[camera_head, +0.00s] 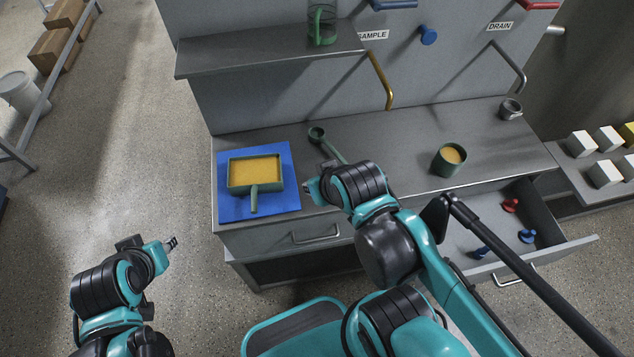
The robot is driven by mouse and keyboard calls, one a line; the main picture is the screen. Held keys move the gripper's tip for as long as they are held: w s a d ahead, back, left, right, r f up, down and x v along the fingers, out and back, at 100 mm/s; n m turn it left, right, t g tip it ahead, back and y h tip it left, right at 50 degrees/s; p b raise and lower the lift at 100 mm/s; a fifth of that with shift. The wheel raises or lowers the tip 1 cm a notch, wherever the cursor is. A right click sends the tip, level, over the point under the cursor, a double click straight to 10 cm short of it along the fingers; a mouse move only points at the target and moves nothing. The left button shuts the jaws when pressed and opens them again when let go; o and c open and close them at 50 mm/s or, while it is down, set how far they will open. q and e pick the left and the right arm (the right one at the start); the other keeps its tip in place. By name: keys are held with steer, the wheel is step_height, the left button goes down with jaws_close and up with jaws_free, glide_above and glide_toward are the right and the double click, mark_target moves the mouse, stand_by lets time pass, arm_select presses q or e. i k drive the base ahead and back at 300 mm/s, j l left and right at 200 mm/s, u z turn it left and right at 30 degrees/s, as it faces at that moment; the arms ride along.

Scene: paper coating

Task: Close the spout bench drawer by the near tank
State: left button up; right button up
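The grey spout bench (400,140) has two drawers in its front. The right drawer (562,226) is pulled well out, with small red (511,205) and blue (527,236) pieces inside. Its handle (515,278) is on the front panel, and my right arm hides part of its left side. The left drawer (280,238) is shut. My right gripper (311,188) is above the bench's front edge, between the blue mat and the ladle, away from the open drawer. My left gripper (172,243) is over the floor left of the bench. Both are too small to tell open or shut.
A green pan (254,188) of yellow material rests on the blue mat (230,210). White blocks (605,172) sit on a right shelf.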

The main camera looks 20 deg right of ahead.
mark_target(549, 244)
steer(key=z, duration=0.5)
steer(key=l+z, duration=0.1)
steer(key=z, duration=1.85)
steer(key=i+z, duration=0.1)
steer(key=z, duration=0.4)
steer(key=i+l+u, duration=0.1)
steer(key=l, duration=0.2)
